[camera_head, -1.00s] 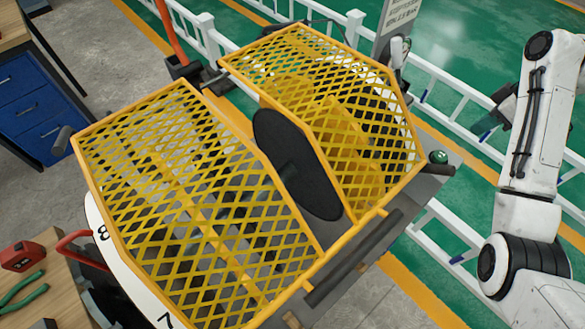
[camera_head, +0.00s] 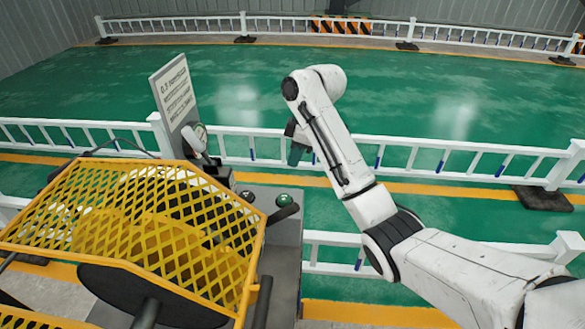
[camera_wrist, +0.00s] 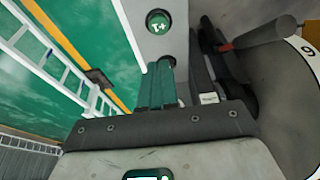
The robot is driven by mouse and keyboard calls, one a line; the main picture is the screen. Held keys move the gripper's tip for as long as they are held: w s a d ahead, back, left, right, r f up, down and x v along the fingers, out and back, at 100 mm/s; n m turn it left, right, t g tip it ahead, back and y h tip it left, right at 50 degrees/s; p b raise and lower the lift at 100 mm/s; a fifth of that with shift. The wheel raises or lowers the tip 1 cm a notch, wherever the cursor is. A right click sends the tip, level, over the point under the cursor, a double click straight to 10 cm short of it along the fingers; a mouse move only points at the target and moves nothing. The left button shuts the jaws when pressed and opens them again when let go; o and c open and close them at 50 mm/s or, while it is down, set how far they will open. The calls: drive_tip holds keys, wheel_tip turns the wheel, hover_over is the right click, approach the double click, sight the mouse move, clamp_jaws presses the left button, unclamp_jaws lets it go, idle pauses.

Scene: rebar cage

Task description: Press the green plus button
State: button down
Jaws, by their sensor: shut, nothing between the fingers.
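The green button (camera_head: 284,198) sits on the grey end panel of the yellow-mesh machine in the head view. In the wrist view the round green button (camera_wrist: 158,22) bears a white plus-like mark and lies beyond the fingertips. My gripper (camera_head: 297,153) is small in the head view, above the button and apart from it in the picture. In the wrist view my gripper (camera_wrist: 165,64) has its green fingers together, with nothing between them. Its tips point toward the button, with a strip of grey panel visible between.
A yellow mesh guard (camera_head: 150,220) covers the machine left of the button. A dark handle (camera_head: 283,214) is close beside the button. A sign (camera_head: 174,92) stands behind the machine. White railings (camera_head: 450,155) run behind; open green floor lies beyond.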

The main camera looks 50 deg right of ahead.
approach(284, 198)
drive_tip(key=x, duration=0.5)
drive_tip(key=shift+w+a+f, duration=0.15)
drive_tip(key=shift+w, duration=0.2)
drive_tip(key=shift+f, duration=0.6)
drive_tip(key=shift+f, duration=1)
drive_tip(key=shift+r, duration=0.3)
wheel_tip(284, 198, up, 4)
drive_tip(key=p, duration=0.3)
drive_tip(key=shift+f, duration=0.15)
drive_tip(key=b+v, duration=0.1)
drive_tip(key=v, duration=0.9)
drive_tip(key=shift+b, duration=0.3)
